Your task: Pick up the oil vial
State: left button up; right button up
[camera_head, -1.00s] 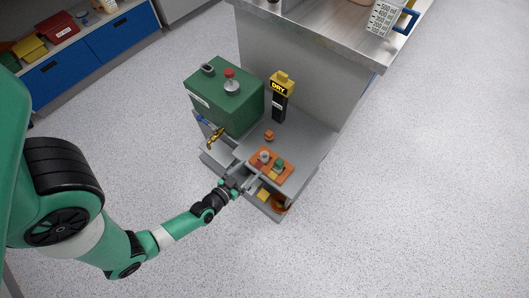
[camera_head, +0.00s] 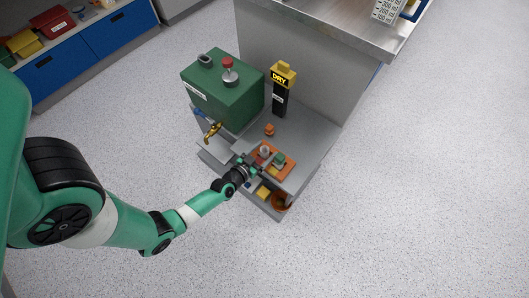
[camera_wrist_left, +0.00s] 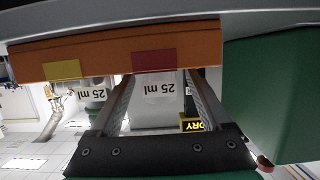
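An orange tray (camera_head: 287,171) sits on the grey platform and holds two small vials, one with a white-grey top (camera_head: 265,151) and one with a green top (camera_head: 279,160). In the left wrist view, which is upside down, the tray's orange edge (camera_wrist_left: 105,52) carries a yellow and a red label. One white "25 ml" vial (camera_wrist_left: 158,87) is by the red label and another (camera_wrist_left: 92,94) by the yellow one. I cannot tell which holds oil. My left gripper (camera_head: 253,166) is open at the tray's front; its fingers (camera_wrist_left: 162,100) lie either side of the red-label vial, contact unclear.
A green box (camera_head: 222,95) with a red knob stands behind left, with a brass tap (camera_head: 212,131) at its front.

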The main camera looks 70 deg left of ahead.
aim_at(265, 146)
pick_arm(q)
grip_shut()
jog(key=shift+r, duration=0.1)
jog(key=shift+r+p, duration=0.55)
jog(key=shift+p, duration=0.1)
notch_tip(265, 146, up, 3)
jog(key=shift+f+p, duration=0.2)
jog(key=shift+p, duration=1.05)
jog(key=s+a+r+b, duration=0.1)
jog(key=s+r+b, duration=0.1)
jog(key=s+r, duration=0.2)
jog(key=s+a+r+b, duration=0.2)
jog(key=s+r, duration=0.3)
jog(key=s, duration=0.4)
jog(key=shift+s+a+b, duration=0.25)
jog(key=shift+b, duration=0.5)
